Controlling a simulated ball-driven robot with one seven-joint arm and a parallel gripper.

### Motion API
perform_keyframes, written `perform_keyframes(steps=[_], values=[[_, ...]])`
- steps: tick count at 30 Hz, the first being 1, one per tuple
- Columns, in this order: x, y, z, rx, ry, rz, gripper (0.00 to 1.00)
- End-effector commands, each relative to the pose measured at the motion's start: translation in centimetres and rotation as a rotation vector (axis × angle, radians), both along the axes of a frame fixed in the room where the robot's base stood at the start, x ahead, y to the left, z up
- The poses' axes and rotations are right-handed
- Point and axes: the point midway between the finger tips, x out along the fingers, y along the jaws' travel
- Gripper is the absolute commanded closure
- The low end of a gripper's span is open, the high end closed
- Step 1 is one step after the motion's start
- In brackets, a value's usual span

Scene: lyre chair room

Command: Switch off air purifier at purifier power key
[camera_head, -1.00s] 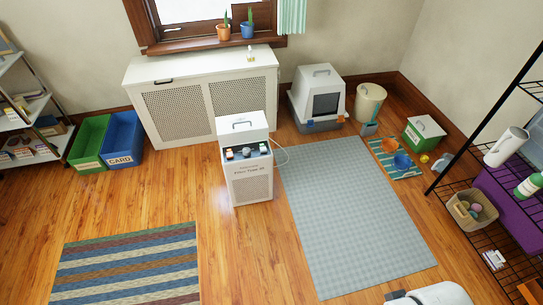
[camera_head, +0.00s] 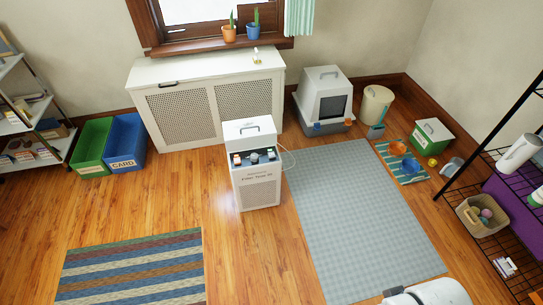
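The air purifier (camera_head: 259,192) is a white upright box standing on the wood floor near the middle of the view. It has a handle on its lid and a dark control panel (camera_head: 254,157) on its upper front. Which one is the power key is too small to tell. A white part of my own body shows at the bottom right edge. My gripper is not in view.
A grey-blue rug (camera_head: 360,220) lies right of the purifier and a striped rug (camera_head: 133,268) lies front left. A white radiator cover (camera_head: 208,100) stands behind. A litter box (camera_head: 325,100) and a black wire rack (camera_head: 500,215) are to the right. Wood floor before the purifier is clear.

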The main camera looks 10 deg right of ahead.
Motion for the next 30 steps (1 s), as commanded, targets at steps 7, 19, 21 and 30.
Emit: perform_keyframes(steps=[7,19,21,30], values=[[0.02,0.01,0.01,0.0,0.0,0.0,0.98],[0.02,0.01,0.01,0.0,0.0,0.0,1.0],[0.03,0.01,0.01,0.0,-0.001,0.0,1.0],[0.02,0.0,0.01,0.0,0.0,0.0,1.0]])
